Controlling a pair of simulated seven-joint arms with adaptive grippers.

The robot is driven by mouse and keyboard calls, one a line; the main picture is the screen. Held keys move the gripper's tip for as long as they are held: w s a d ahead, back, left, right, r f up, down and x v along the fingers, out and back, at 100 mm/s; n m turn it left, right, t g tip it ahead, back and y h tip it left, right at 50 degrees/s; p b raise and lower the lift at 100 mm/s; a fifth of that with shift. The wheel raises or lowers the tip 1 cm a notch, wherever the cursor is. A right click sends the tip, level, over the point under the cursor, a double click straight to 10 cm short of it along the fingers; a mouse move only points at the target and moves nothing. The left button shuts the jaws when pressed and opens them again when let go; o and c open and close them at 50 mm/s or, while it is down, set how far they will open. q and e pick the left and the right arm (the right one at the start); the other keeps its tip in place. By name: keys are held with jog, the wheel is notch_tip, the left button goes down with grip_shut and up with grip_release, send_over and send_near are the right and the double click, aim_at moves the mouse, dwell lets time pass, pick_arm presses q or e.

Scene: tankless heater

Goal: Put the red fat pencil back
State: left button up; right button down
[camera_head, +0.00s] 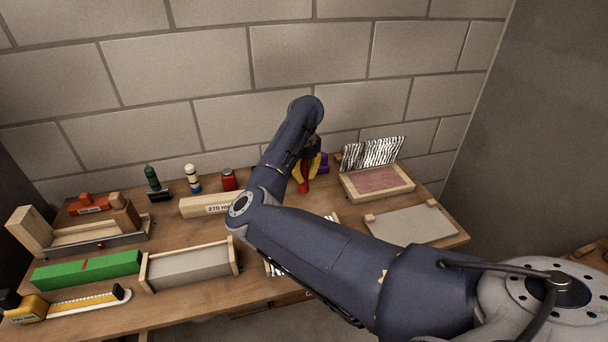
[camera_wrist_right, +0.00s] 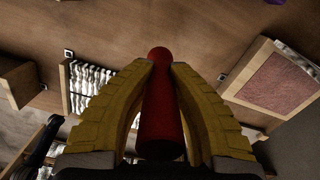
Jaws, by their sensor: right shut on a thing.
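The red fat pencil (camera_wrist_right: 161,110) is a thick red cylinder between the yellow fingers of my right gripper (camera_wrist_right: 161,75) in the right wrist view. The fingers close on it from both sides, and its far end points toward the wooden table. In the head view the red pencil (camera_head: 304,183) hangs below the yellow fingers of my right gripper (camera_head: 305,170), near the back of the table; I cannot tell whether it touches the table. My right arm hides part of the table's middle. My left gripper is not in view.
A wooden frame with a reddish pad (camera_head: 378,181) and a grey board (camera_head: 410,225) lie to the right. A red jar (camera_head: 228,180), a 270 block (camera_head: 205,206), a green block (camera_head: 88,269) and a grey tray (camera_head: 188,269) stand left. A block wall (camera_head: 310,55) closes the back.

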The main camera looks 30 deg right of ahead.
aim_at(303, 191)
dwell(0.3)
jog(key=shift+f, duration=2.95)
jog(key=shift+f, duration=0.6)
jog(key=c, duration=1.3)
grip_release()
jog(key=shift+s+r, duration=0.15)
jog(key=shift+r, duration=2.85)
jog(key=shift+s+r, duration=0.15)
jog(key=shift+r, duration=2.85)
